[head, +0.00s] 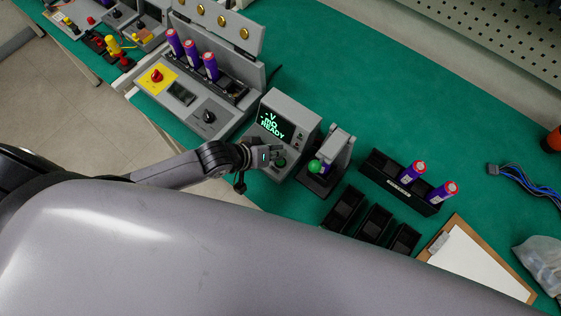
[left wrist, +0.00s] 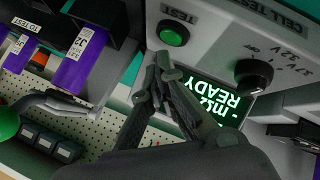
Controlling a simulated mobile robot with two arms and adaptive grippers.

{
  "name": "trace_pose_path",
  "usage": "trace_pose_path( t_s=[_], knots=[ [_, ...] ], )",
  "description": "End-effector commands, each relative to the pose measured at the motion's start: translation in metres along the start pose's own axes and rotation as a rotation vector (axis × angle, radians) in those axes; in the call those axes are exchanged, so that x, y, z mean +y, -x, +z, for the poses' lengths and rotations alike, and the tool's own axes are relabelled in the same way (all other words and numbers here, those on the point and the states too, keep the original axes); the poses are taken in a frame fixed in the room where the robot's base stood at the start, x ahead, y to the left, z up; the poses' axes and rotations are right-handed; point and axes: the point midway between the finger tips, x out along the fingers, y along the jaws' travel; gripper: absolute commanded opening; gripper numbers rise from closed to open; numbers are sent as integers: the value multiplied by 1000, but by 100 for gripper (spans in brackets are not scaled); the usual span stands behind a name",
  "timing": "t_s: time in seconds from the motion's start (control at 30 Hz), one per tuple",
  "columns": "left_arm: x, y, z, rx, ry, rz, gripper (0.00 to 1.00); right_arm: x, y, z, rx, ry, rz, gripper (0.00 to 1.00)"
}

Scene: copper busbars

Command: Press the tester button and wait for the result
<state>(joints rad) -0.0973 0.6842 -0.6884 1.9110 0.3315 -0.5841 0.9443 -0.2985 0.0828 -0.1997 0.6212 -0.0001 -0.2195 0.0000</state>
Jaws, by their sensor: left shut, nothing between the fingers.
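The grey cell tester (head: 298,107) stands on the green bench in the head view. Its lit screen (head: 271,125) shows green dashes for V and mΩ and the word READY. The round green TEST button (left wrist: 173,33) shows clearly in the left wrist view, beside the screen. My left gripper (head: 273,157) is at the tester's front; its fingers are shut and empty. In the left wrist view its fingertips (left wrist: 163,68) are close to the button and appear apart from it. My right gripper is in neither view.
A clamp fixture with a green knob (head: 314,166) stands right of the tester, holding a purple cell. A black rack (head: 376,172) holds two purple cells. Black bins (head: 344,208) and a clipboard (head: 478,262) lie nearer. A grey charger-like station (head: 190,112) is left.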

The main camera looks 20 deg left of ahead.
Motion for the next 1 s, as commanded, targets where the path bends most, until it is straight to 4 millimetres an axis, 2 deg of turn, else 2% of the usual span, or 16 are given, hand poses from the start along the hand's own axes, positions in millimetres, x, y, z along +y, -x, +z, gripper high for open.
trace_pose_path(
  t_s=[0.17,1.0],
  knots=[
    [0,0,0,0,0,0,0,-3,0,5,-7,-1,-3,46],
    [0,0,0,0,-1,-1,0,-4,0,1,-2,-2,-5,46]
  ],
)
